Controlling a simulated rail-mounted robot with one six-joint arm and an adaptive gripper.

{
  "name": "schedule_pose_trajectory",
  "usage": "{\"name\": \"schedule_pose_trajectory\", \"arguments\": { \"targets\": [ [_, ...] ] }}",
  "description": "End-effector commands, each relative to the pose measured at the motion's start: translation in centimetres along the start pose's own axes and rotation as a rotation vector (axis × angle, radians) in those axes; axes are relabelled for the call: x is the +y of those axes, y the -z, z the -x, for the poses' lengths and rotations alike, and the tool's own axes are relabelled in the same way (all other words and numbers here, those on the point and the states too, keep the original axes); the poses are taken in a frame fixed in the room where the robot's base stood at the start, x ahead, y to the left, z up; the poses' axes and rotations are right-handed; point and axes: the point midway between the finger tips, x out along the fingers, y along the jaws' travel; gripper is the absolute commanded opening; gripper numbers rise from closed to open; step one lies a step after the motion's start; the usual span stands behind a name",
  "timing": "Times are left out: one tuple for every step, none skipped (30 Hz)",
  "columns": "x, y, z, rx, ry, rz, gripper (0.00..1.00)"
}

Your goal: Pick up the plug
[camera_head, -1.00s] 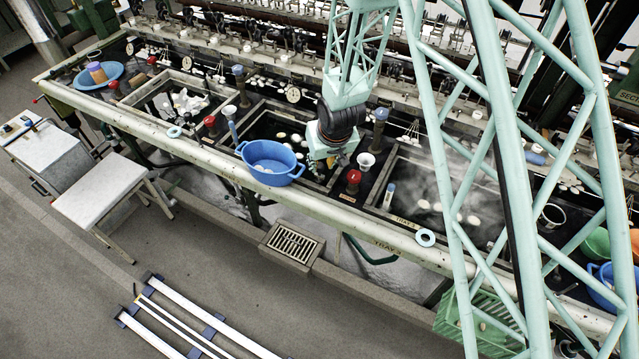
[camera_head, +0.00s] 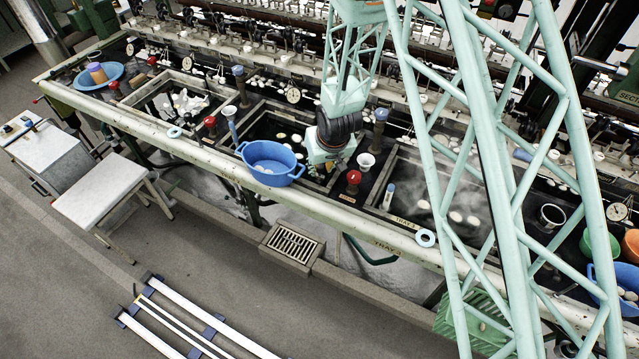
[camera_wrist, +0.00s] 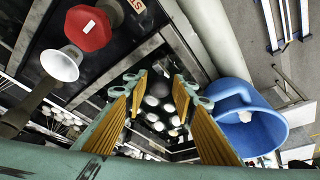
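My gripper (camera_head: 328,170) hangs over the edge of the middle basin in the head view, just right of a blue tub. In the wrist view my gripper (camera_wrist: 160,78) has its two yellow-padded fingers spread apart with nothing held between them. Beyond the fingertips lies a dark basin (camera_wrist: 152,128) with several white cocoons. I cannot make out for certain which thing is the plug. A red knob (camera_head: 353,177) and a white funnel-shaped cup (camera_head: 366,160) stand right of my gripper. The same red knob (camera_wrist: 88,30) and white cup (camera_wrist: 60,64) show at upper left in the wrist view.
The blue tub (camera_head: 270,148) sits by the front rail (camera_head: 210,162), close to my gripper; it also shows in the wrist view (camera_wrist: 232,92). A steaming basin (camera_head: 425,195) lies to the right. Posts and reeling machinery stand behind. The floor in front is mostly open.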

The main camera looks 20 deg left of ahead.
Motion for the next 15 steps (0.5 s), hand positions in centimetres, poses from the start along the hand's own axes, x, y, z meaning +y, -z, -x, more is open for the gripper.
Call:
{"name": "schedule_pose_trajectory", "arguments": {
  "targets": [
    [0.0,-0.1,-0.3,-0.001,0.0,0.0,0.25],
    [0.0,-0.1,-0.5,-0.001,0.0,0.0,0.25],
    [0.0,-0.1,-0.8,-0.001,0.0,0.0,0.25],
    [-0.1,-0.1,-1.0,-0.001,0.0,0.001,0.25],
    [-0.1,-0.2,-1.2,-0.001,0.0,0.001,0.25],
    [-0.1,-0.2,-1.6,-0.001,0.0,0.001,0.25],
    [-0.1,-0.2,-1.8,-0.001,0.0,0.001,0.25],
    [-0.1,-0.2,-2.0,0.0,0.0,0.001,0.25],
    [-0.1,-0.2,-2.3,0.0,0.0,0.0,0.25],
    [-0.1,-0.2,-2.6,0.0,0.0,0.0,0.25],
    [-0.1,-0.2,-2.8,0.0,0.0,0.0,0.25],
    [-0.1,-0.3,-3.2,0.0,0.0,0.0,0.25],
    [-0.1,-0.3,-3.4,-0.001,0.0,0.0,0.25],
    [-0.1,-0.3,-3.6,-0.001,0.0,0.0,0.25],
    [-0.1,-0.3,-3.8,-0.001,0.0,0.0,0.25]
  ]
}}
